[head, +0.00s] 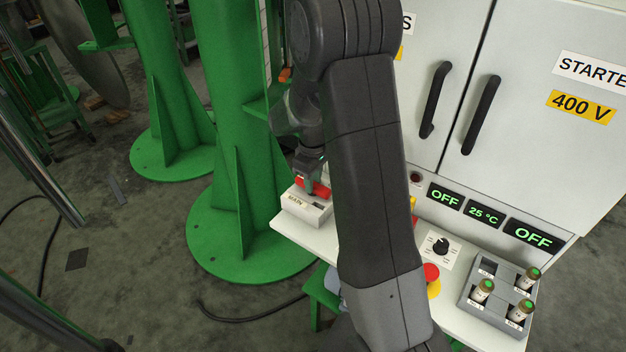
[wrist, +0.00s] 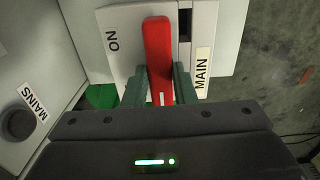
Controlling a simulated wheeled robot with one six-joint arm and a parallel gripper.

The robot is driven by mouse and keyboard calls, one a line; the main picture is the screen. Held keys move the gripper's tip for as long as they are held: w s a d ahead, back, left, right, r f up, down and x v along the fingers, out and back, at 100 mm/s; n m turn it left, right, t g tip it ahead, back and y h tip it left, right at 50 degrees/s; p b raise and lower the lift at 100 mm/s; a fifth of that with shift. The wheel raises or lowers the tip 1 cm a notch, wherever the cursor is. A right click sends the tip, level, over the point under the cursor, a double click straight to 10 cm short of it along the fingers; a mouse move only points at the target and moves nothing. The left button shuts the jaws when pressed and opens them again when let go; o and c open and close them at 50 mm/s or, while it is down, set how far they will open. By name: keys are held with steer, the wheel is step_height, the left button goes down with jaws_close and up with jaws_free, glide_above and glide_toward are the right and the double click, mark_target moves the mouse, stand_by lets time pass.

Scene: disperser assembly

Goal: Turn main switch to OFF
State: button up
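The main switch is a pale box (head: 305,206) with a red handle (head: 322,190), at the left end of the white ledge. In the wrist view its red handle (wrist: 158,45) lies lengthwise, slightly tilted, between the "ON" mark on its left and the "MAIN" label (wrist: 202,65) on its right. My gripper (head: 308,178) reaches down to the handle from above. The handle's lower end is hidden by my gripper.
A black knob (head: 440,246), a red emergency button (head: 431,272) and a grey rack (head: 472,308) with several vials are along the ledge (head: 455,322). Displays on the white cabinet (head: 450,35) read "OFF", "25 °C" and "OFF". A green column (head: 235,120) stands left of the switch.

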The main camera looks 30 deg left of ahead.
steer(key=o, duration=0.4)
steer(key=shift+r, duration=0.1)
step_height(320, 180, up, 14)
steer(key=shift+f+p, duration=0.2)
steer(key=shift+p, duration=0.2)
steer(key=shift+f, duration=0.1)
step_height(320, 180, down, 14)
steer(key=shift+r+b, duration=0.1)
steer(key=shift+b, duration=0.35)
steer(key=shift+r, duration=0.2)
